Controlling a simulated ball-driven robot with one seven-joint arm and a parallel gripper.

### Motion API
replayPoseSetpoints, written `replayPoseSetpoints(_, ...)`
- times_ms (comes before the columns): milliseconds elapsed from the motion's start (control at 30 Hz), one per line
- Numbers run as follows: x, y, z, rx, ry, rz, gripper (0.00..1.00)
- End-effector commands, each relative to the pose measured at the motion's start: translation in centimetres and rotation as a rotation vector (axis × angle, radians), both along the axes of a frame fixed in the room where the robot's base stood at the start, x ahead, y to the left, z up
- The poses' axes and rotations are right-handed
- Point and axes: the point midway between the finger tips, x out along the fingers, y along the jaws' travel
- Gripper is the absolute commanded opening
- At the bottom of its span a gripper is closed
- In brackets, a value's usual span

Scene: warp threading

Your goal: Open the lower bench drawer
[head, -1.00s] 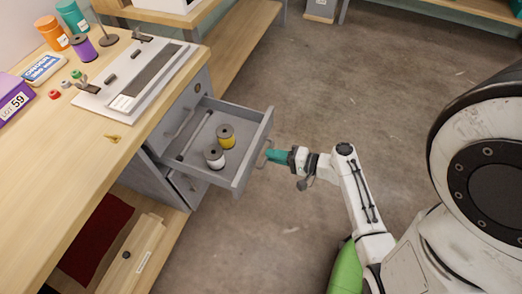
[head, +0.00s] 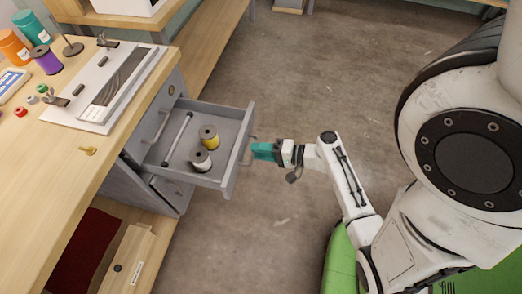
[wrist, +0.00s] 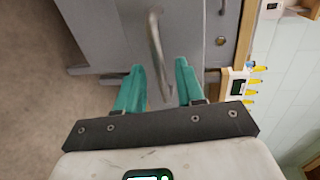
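A grey bench drawer (head: 232,165) stands pulled far out of the cabinet under the bench. It lies below a closed upper front with a bar handle (head: 156,124). The open drawer's front has a bar handle (head: 247,150). My gripper (head: 256,151) is just right of that handle, with teal fingers pointing at it. In the wrist view my gripper (wrist: 160,70) is open, and the handle (wrist: 155,50) shows ahead, between the fingertips. Contact cannot be told.
Another grey front (head: 167,192) is partly visible below the open drawer. The bench top (head: 60,150) holds a white board (head: 110,88), spools and small parts. A wooden box (head: 133,258) sits on the low shelf. The floor (head: 330,80) around my arm is clear.

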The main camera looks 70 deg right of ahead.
Motion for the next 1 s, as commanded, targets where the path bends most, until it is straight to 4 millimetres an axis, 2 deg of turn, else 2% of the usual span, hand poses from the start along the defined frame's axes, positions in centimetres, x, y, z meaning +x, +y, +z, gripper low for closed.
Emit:
replayPoseSetpoints(233, -0.9, 0.0, 0.2, 0.0, 0.0, 0.0, 0.38)
replayPoseSetpoints(700, -8.9, -0.3, 1.8, 0.0, 0.001, -0.002, 0.38)
replayPoseSetpoints(833, -10.1, -0.4, 2.1, 0.0, 0.0, -0.001, 0.38)
replayPoseSetpoints(1000, -10.6, -0.4, 2.3, -0.001, 0.0, 0.0, 0.38)
